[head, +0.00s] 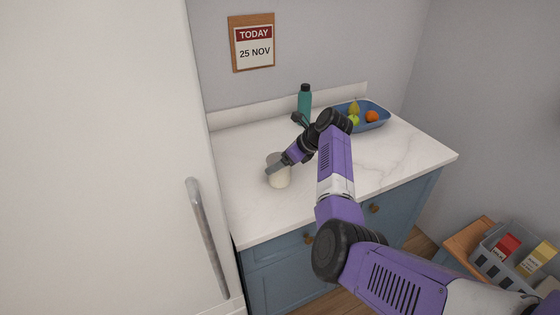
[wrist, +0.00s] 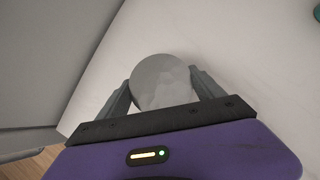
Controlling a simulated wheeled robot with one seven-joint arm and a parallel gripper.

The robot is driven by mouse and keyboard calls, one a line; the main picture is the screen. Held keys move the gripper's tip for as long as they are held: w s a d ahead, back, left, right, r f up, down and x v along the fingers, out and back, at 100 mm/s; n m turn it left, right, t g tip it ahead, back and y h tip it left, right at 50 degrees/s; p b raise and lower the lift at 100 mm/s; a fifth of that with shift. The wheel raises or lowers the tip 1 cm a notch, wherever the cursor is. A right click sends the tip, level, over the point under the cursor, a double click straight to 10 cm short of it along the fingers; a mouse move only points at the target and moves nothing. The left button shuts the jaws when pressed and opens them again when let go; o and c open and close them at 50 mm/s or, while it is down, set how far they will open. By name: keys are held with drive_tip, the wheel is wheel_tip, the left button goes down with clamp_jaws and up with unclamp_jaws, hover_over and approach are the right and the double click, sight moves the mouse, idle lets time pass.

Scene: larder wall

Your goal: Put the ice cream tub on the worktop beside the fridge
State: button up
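The ice cream tub (head: 279,177) is a pale, round tub at the left part of the white marbled worktop (head: 250,215), close to the fridge (head: 100,150). It looks upright, with its base at the worktop; a small gap beneath it cannot be ruled out. My gripper (head: 274,168) reaches it from the upper right. In the wrist view, the tub's round grey-white top (wrist: 161,84) sits between my two fingers, which appear to press on both sides. My fingers partly cover the tub in the head view.
A teal bottle (head: 304,103) stands behind my wrist. A blue tray (head: 374,123) of fruit is at the back right. The fridge handle (head: 207,235) stands out left of the worktop. A grey crate (head: 487,262) with cartons is at lower right. The worktop's front middle is clear.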

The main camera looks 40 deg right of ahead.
drive_tip(key=o, duration=0.3)
drive_tip(key=b+v, duration=0.1)
drive_tip(key=v, duration=1.1)
drive_tip(key=shift+a+r, duration=0.1)
idle(0.3)
